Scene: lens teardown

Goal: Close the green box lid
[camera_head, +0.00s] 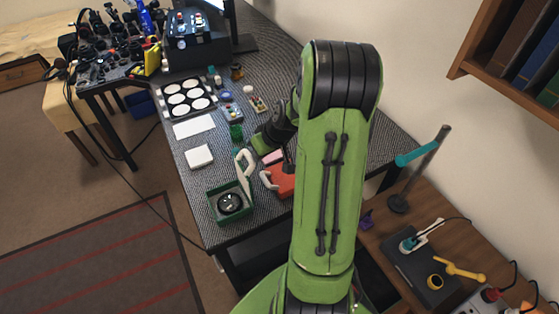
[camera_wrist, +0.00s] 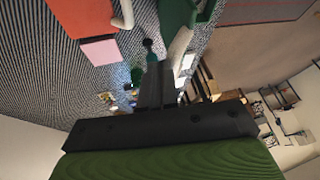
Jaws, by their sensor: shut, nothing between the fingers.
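The green box (camera_head: 219,217) stands open near the front left corner of the worktable, with a round black lens part (camera_head: 230,203) inside. A pale curved piece (camera_head: 246,165) rises at its far right edge; I cannot tell whether it is the raised lid's inner face. In the wrist view the green box (camera_wrist: 176,14) is at the top, with a pale panel (camera_wrist: 181,42) below it. My gripper (camera_wrist: 153,62) is shut and empty, and its fingers appear close to that panel; contact is unclear. In the head view my arm mostly hides the gripper.
A red-orange block (camera_head: 281,181) and a pink pad (camera_head: 273,157) lie right of the box. A white block (camera_head: 199,156), a white sheet (camera_head: 194,127) and a tray of white discs (camera_head: 186,97) lie beyond it. A wooden shelf (camera_head: 510,75) is on the right wall.

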